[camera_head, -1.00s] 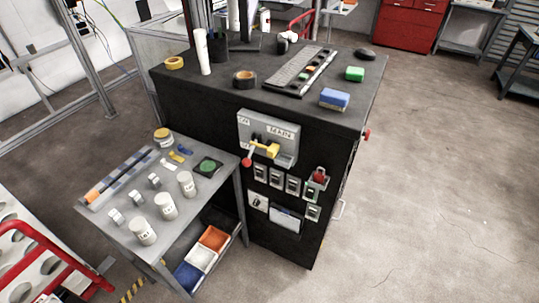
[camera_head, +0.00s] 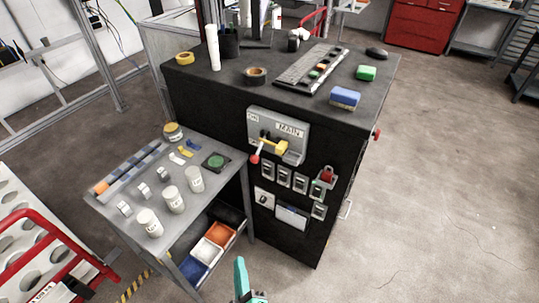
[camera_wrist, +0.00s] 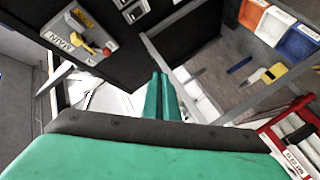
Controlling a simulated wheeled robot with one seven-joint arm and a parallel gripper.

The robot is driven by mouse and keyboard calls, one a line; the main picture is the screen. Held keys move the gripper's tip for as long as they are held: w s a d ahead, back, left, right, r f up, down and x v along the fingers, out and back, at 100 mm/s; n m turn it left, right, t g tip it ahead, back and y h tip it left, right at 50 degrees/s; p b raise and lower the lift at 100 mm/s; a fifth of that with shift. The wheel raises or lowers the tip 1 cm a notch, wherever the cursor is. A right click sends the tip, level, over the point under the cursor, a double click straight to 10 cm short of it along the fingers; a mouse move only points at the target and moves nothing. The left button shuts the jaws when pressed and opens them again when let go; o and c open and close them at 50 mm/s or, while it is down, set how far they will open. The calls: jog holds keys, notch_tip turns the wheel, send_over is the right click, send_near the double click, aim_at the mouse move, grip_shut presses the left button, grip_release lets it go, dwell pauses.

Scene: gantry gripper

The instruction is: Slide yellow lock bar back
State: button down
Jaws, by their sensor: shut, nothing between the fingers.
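The yellow lock bar (camera_head: 281,148) sits on the grey MAIN switch panel (camera_head: 292,127) on the front of the black cabinet. A lever with a red knob (camera_head: 254,158) hangs at its left end. The bar also shows in the wrist view (camera_wrist: 81,16), with the red knob (camera_wrist: 107,52) beside it. My gripper (camera_head: 240,262) is low in the head view, well below the panel and apart from it. In the wrist view its two green fingers (camera_wrist: 161,80) are together with nothing between them.
A grey side table (camera_head: 131,204) with white jars (camera_head: 173,199) stands left of the cabinet, with coloured bins (camera_head: 215,246) beneath. Floor at right is clear.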

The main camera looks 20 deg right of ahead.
jog(key=w+d+r+n+h, duration=0.1)
jog(key=w+d+r, duration=0.15)
jog(key=w, duration=0.35)
jog(key=w+d+r+n+h, duration=0.1)
jog(key=w+d+r+h, duration=0.15)
jog(key=w, duration=0.25)
jog(key=n+h, duration=0.2)
jog(key=h, duration=0.2)
send_near(259, 151)
notch_tip(259, 151, up, 3)
jog(key=s, duration=0.2)
jog(key=shift+y, duration=0.25)
jog(key=x, duration=0.9)
jog(key=shift+a, duration=0.1)
jog(key=shift+w+d, duration=0.1)
jog(key=shift+d, duration=0.25)
jog(key=shift+s+d, duration=0.5)
jog(key=shift+s, duration=0.2)
jog(key=shift+s+d, duration=0.55)
jog(key=shift+s, duration=0.15)
jog(key=shift+s, duration=0.1)
